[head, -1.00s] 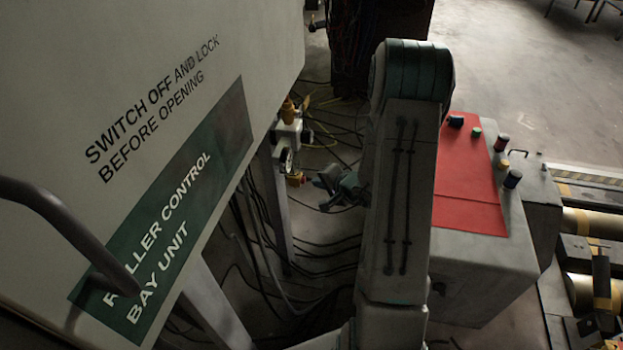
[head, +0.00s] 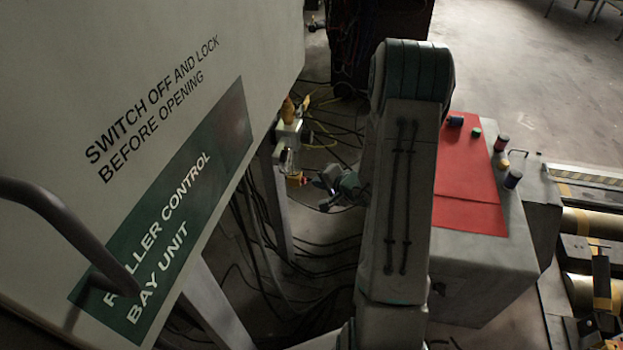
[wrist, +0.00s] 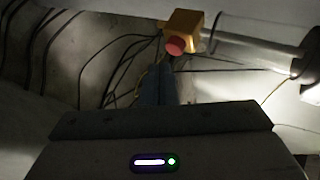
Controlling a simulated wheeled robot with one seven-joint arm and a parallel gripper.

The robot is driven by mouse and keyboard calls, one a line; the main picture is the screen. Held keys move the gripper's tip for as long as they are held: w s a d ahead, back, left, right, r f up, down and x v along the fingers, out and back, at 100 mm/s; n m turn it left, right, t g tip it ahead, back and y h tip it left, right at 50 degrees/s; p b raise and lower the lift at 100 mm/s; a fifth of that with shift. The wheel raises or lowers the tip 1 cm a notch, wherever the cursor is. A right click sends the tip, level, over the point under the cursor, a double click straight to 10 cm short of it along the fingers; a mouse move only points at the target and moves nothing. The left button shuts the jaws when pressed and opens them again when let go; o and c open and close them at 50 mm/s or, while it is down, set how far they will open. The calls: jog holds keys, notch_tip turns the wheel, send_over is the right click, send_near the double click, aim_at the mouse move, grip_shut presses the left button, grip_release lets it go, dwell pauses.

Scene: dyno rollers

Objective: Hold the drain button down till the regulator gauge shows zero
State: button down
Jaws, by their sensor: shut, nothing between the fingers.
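The drain button is a round red button (wrist: 175,46) on an orange-yellow block (wrist: 184,24) in the wrist view. The block also shows small in the head view (head: 296,179), below the regulator. The regulator gauge (head: 287,158) is a small pale dial beside the cabinet's edge; its needle is too small to read. My gripper (wrist: 158,68) is shut and empty. Its fingertips point toward the button from just below it in the wrist view; I see no clear contact. In the head view my gripper (head: 322,185) is right of the block, with a small gap between them.
The roller control cabinet (head: 200,60) with its bent handle (head: 55,215) fills the left. Black cables (head: 315,245) hang and lie below the regulator. A grey bench with a red mat (head: 465,205) and several small spools stands right of my arm.

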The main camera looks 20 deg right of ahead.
jog(key=shift+w+a+f+b, duration=0.15)
jog(key=shift+a+b, duration=0.05)
jog(key=shift+b, duration=0.25)
jog(key=shift+w+a+b, duration=0.15)
jog(key=shift+a+b, duration=0.1)
jog(key=shift+b, duration=0.15)
jog(key=shift+w+a+b, duration=0.25)
jog(key=shift+a+b, duration=0.15)
jog(key=shift+b, duration=0.1)
dwell(1.6)
jog(key=shift+d, duration=0.15)
dwell(1.7)
jog(key=shift+s+d+b, duration=0.4)
jog(key=shift+s+d, duration=0.1)
jog(key=shift+d, duration=0.1)
jog(key=shift+s+d+b, duration=0.35)
jog(key=shift+s+d, duration=0.35)
jog(key=shift+d, duration=0.35)
jog(key=shift+s+d+b, duration=0.35)
jog(key=shift+s+d, duration=0.35)
jog(key=shift+d, duration=0.35)
